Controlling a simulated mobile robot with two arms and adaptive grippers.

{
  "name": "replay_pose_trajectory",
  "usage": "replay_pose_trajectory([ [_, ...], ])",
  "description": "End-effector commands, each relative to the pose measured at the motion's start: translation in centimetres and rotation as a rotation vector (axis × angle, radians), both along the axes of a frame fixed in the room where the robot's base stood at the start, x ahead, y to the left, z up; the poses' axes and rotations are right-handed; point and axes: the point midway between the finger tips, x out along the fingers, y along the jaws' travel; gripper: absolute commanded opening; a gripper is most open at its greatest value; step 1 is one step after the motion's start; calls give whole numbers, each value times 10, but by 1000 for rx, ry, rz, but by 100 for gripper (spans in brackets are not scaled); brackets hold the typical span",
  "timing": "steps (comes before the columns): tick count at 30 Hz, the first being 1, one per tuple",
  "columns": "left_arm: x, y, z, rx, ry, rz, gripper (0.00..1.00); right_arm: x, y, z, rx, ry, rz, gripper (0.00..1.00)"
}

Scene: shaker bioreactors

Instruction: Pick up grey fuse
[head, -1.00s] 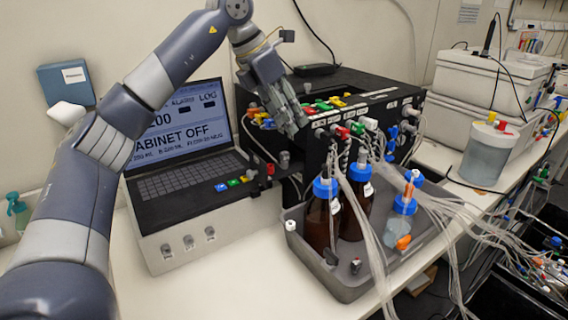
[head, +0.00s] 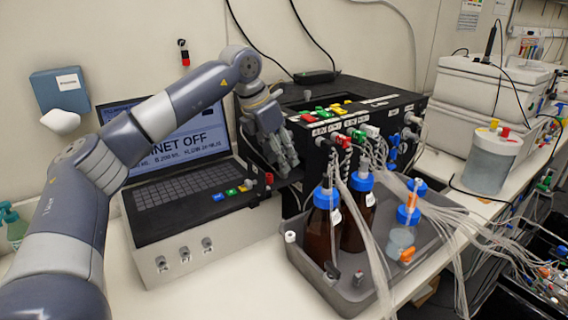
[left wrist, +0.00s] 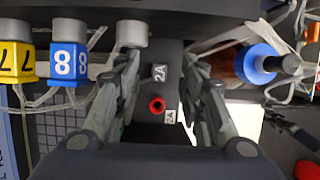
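My left gripper (head: 280,160) is at the front left corner of the black bioreactor box, pointing down. In the left wrist view its two fingers (left wrist: 158,110) are apart, with nothing clearly held between them. My right gripper is not in view.
An open laptop (head: 180,190) stands left of the gripper. The black box (head: 345,100) carries coloured clips. A grey tray (head: 345,292) with brown bottles and tubing is close on the right.

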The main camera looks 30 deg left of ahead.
Motion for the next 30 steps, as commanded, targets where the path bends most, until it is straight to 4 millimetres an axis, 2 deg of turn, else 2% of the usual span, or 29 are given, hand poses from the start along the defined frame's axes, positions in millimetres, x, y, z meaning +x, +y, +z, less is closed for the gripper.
replay_pose_trajectory([
  [3, 3, -1, -9, 0, 1, 0, 38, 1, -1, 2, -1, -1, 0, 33],
  [10, 3, -1, -10, 0, -1, 0, 38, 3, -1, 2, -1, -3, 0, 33],
  [12, 4, -1, -10, 0, -1, 0, 24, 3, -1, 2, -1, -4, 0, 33],
  [16, 3, -1, -10, 0, -1, 0, 4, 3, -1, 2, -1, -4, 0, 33],
  [30, 4, -2, -7, 0, -1, -1, 4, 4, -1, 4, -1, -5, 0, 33],
])
